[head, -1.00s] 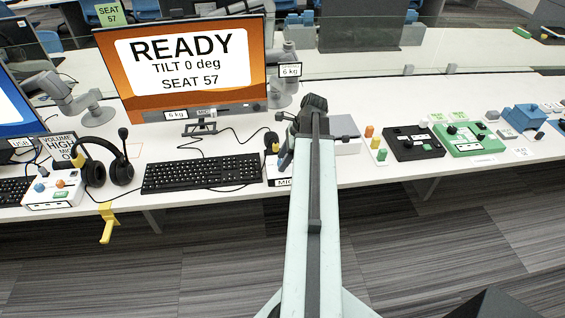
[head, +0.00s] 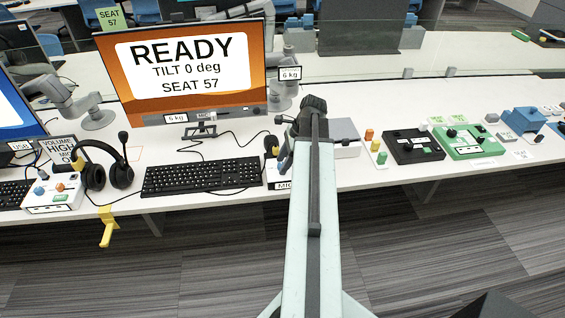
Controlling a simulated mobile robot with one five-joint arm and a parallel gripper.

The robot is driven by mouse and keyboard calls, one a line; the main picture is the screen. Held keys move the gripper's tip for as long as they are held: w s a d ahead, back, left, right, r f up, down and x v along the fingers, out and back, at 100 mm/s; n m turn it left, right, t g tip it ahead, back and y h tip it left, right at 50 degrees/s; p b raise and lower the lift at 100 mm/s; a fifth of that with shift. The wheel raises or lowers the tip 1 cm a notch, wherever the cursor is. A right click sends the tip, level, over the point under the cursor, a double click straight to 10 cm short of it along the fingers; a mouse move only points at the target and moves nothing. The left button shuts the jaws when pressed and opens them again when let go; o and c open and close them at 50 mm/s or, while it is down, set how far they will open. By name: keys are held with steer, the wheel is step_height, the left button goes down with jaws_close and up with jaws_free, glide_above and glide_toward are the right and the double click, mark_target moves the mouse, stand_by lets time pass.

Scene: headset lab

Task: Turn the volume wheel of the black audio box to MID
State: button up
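A sign (head: 60,149) at the left reads VOLUME HIGH, beside a white box (head: 52,193) with coloured knobs.
A green box (head: 470,152) stands right of the black box, and a small strip with coloured pegs (head: 376,148) on its left. A grey box (head: 345,136) is beside my gripper. A keyboard (head: 202,174), headphones (head: 108,165) and a READY monitor (head: 185,70) are at left.

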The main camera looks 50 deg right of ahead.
steer(key=p+v, duration=0.7)
steer(key=v, duration=0.1)
steer(key=shift+f, duration=0.1)
